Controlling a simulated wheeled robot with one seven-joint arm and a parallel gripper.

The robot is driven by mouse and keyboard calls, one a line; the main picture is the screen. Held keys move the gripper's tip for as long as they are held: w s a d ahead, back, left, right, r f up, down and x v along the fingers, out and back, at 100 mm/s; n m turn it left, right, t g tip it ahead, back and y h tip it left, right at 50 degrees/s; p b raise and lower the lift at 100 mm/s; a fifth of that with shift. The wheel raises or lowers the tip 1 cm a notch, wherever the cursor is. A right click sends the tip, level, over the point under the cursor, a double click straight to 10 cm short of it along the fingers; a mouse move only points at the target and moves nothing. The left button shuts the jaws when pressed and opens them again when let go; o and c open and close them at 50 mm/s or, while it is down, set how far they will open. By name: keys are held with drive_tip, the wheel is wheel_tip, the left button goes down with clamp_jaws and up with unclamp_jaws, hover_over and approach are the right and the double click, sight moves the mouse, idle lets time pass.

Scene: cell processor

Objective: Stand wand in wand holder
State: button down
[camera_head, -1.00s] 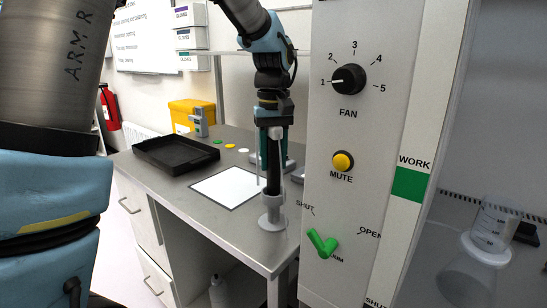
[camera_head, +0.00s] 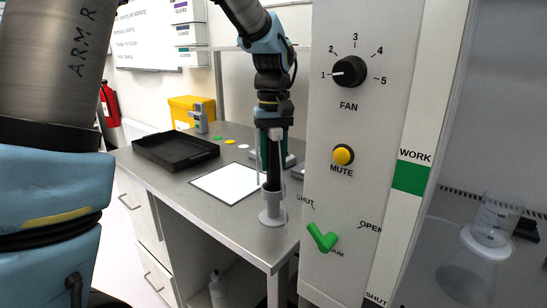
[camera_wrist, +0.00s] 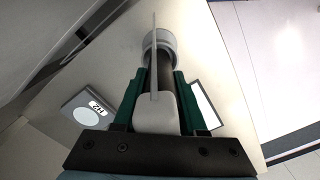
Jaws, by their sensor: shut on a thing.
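The wand (camera_head: 273,165) has a dark shaft and stands about upright below my gripper (camera_head: 273,133). My gripper is shut on its grey upper part (camera_wrist: 156,112), seen between the green fingers in the wrist view. The wand holder (camera_head: 272,216) is a pale grey cup on a round base near the bench's front right corner. The wand's lower end appears to be inside the cup (camera_wrist: 160,42); its depth is hidden. A thin pale rod runs beside the shaft.
A white dark-edged mat (camera_head: 226,183) lies left of the holder, with a black tray (camera_head: 175,152) behind it. A grey control panel (camera_head: 325,170) rises close on the right. The bench edge is close to the holder.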

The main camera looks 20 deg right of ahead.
drive_tip(key=shift+c, duration=1.9)
unclamp_jaws()
wheel_tip(320, 180, up, 11)
drive_tip(key=shift+f+b, duration=0.1)
drive_tip(key=shift+b, duration=0.7)
